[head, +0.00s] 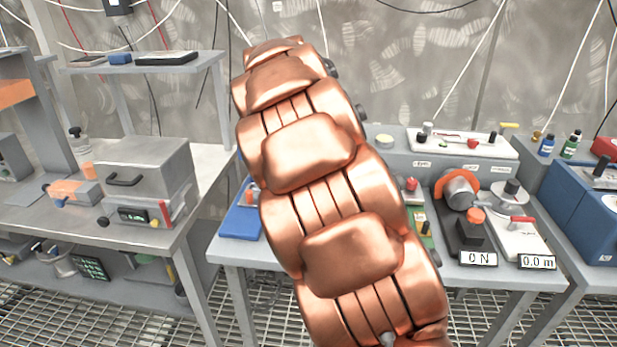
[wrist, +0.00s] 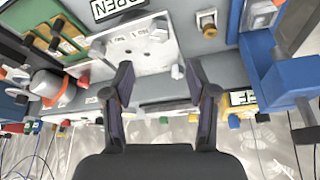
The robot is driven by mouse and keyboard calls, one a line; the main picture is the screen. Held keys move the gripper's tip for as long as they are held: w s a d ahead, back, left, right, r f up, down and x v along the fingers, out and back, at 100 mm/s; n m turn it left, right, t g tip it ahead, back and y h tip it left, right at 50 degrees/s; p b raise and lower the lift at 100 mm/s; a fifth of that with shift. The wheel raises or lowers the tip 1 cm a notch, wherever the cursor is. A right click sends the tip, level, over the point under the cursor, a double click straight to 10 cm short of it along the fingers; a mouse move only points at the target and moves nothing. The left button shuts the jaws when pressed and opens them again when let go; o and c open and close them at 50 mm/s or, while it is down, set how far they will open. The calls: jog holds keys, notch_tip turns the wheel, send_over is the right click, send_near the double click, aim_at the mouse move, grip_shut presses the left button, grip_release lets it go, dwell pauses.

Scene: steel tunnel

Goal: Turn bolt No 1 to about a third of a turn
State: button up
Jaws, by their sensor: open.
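In the wrist view a white plate (wrist: 140,57) carries grey bolt heads and small labels that seem to start with "NO". One grey bolt (wrist: 97,48) sits at its left edge and another grey bolt (wrist: 159,29) at its upper right. The labels are too small to tell surely which bolt is No 1. My gripper (wrist: 160,78) is open and empty, its two dark fingers in front of the plate's lower part. It appears apart from both bolts. In the head view my copper arm covers the middle, and the gripper is hidden.
In the head view, a cylinder with an orange collar (head: 460,189) and a white-based device with a red handle (head: 518,238) stand on the bench. A blue box (head: 585,215) is at right, a grey case (head: 150,172) at left. A blue fixture (wrist: 285,75) stands right of my fingers.

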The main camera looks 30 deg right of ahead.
jog(key=shift+v, duration=1.05)
